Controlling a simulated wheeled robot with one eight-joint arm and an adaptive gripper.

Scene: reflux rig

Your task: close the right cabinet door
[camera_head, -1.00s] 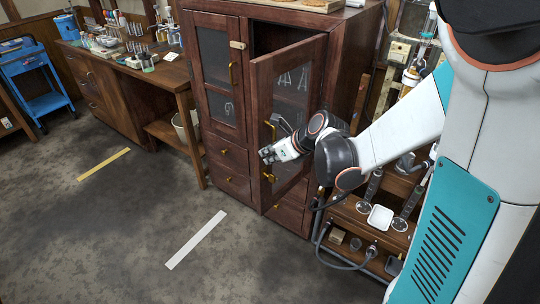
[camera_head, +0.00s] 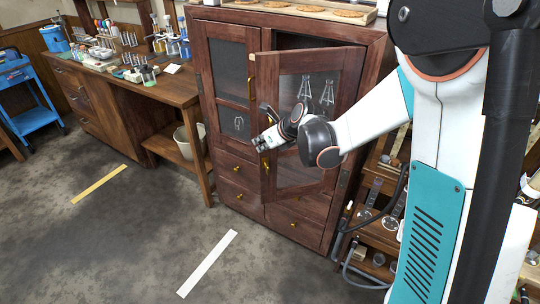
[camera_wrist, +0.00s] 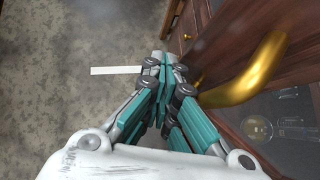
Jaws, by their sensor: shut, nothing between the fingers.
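The right cabinet door (camera_head: 315,110) is a dark wooden frame with a glass pane, standing partly open on the wooden cabinet (camera_head: 222,153). A dark gap shows above its top edge. Its brass handle (camera_head: 265,166) is near its free edge. The handle also shows large in the wrist view (camera_wrist: 245,80). My gripper (camera_head: 262,143) is in front of the door near that free edge. In the wrist view my gripper (camera_wrist: 165,68) is shut and empty, left of the handle. I cannot tell whether it touches the door.
The left cabinet door (camera_head: 228,85) is shut, with drawers below. A workbench (camera_head: 165,88) with tools stands to the left, and a blue cart (camera_head: 30,95) beyond it. A rack with instruments (camera_head: 375,215) is at the right. The floor in front is clear, with tape strips (camera_head: 208,263).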

